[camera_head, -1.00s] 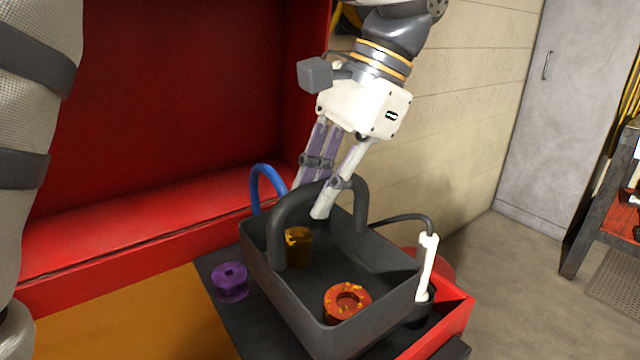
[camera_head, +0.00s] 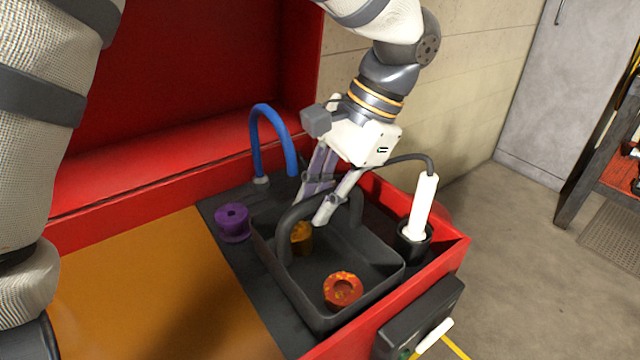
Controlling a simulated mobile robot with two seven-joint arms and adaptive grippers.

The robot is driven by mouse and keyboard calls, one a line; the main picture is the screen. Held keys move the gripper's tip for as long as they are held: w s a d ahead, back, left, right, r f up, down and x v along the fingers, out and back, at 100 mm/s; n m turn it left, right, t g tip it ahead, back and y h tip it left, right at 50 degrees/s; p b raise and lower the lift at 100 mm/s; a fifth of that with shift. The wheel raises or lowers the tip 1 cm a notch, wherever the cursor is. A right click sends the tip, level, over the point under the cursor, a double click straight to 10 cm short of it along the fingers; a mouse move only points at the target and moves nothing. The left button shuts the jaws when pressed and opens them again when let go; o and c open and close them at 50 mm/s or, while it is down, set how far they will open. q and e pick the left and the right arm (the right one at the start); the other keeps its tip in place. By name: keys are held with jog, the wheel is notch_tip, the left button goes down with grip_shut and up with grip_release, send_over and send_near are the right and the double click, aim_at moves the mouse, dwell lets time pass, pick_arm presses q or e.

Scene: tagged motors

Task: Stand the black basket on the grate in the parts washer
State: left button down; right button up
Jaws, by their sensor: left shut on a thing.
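The black basket (camera_head: 378,289) is over the dark grate (camera_head: 286,332) in the red parts washer (camera_head: 160,175), roughly level. I cannot tell if its base touches the grate. My left gripper (camera_head: 322,208) comes down from above and is shut on the basket's arched handle (camera_head: 286,232). A purple part (camera_head: 233,222) sits on the grate, left of the basket. My right gripper is not in view.
A blue hose (camera_head: 256,135) arches up behind the basket. A white brush-like tool (camera_head: 423,205) stands in a black cup (camera_head: 413,242) near the right rim, with a dark cable. The orange-brown area (camera_head: 150,290) left of the grate is clear.

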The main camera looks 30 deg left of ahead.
pick_arm(q)
jog(key=shift+f, duration=0.4)
dwell(0.6)
jog(key=c, duration=1.4)
grip_release()
jog(key=shift+c, duration=0.2)
